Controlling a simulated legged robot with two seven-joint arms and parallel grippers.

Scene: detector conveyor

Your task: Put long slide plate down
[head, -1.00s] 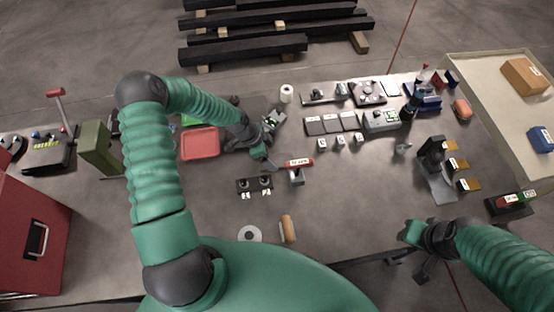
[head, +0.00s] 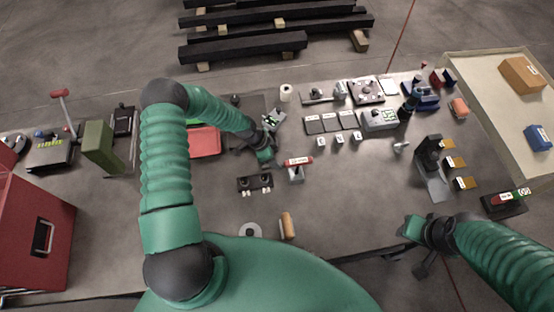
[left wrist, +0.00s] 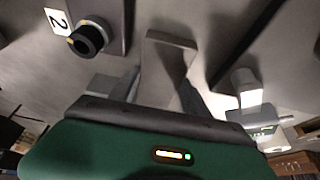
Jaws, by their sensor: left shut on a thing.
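My left gripper (head: 272,163) is over the middle of the bench, just left of the red labelled bar (head: 299,161). In the left wrist view its fingers (left wrist: 162,85) are shut on a flat grey plate (left wrist: 168,42), which I take as the long slide plate. The plate sticks out beyond the fingertips. In the head view the plate is too small and hidden by the gripper to make out. I cannot tell whether it touches the bench. My right gripper (head: 424,266) hangs at the bench's front edge, away from the plate; its jaw opening is unclear.
A dark block with two knobs (head: 254,183) lies just in front of the left gripper; a black knob (left wrist: 88,38) beside a "2" label shows in the left wrist view. A red tray (head: 205,141) lies to the left. The bench (head: 350,205) is clear at centre right.

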